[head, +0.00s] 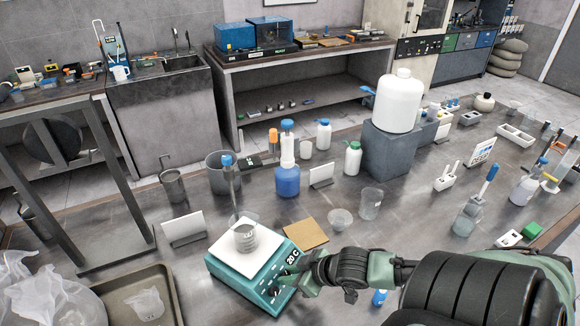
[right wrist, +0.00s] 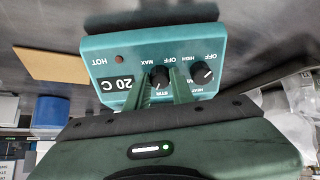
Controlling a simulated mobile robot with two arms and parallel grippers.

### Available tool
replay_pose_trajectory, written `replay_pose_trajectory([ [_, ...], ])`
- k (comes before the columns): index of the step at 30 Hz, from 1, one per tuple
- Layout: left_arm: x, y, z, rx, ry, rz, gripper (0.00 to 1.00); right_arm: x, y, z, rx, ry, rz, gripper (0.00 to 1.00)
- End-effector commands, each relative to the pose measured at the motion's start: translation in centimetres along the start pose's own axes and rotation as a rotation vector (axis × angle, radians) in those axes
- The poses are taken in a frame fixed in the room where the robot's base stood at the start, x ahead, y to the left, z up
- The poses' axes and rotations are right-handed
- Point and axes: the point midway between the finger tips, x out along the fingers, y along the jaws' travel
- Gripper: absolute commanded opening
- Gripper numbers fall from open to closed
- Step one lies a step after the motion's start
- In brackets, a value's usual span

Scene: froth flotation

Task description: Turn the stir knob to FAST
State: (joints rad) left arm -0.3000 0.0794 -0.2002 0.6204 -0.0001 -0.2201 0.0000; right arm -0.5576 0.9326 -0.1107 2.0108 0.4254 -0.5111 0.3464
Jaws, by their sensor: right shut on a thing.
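A teal hotplate stirrer (head: 228,278) stands on the bench with a white top plate (head: 262,262) and a glass beaker (head: 244,238) on it. Its front panel shows upside down in the right wrist view (right wrist: 105,60), with a "20 C" display. The black stir knob (right wrist: 159,77) sits between the two green fingers of my right gripper (right wrist: 160,85), which is shut on it. Labels OFF and MAX are readable near it; where its mark points is unclear. The heat knob (right wrist: 203,76) is beside it. My left gripper is out of view.
A tan pad (head: 300,234) lies behind the stirrer, near a small glass dish (head: 340,219) and a beaker (head: 370,204). A blank white card (head: 183,228) stands to the left. A tray (head: 168,300) is at the front left. A blue-filled bottle (head: 287,180) stands farther back.

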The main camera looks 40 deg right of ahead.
Motion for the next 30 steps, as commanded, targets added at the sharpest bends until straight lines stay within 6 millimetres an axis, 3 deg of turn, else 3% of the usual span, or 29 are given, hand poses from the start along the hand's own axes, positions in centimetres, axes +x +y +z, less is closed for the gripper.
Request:
replay_pose_trajectory([
  [12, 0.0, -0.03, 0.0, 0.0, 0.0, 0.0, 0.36, 0.0, -0.08, 0.04, 0.241, -0.001, 0.043, 0.0],
  [30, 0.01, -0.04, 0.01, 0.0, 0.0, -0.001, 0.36, 0.01, -0.11, 0.06, 0.294, -0.002, 0.052, 0.0],
])
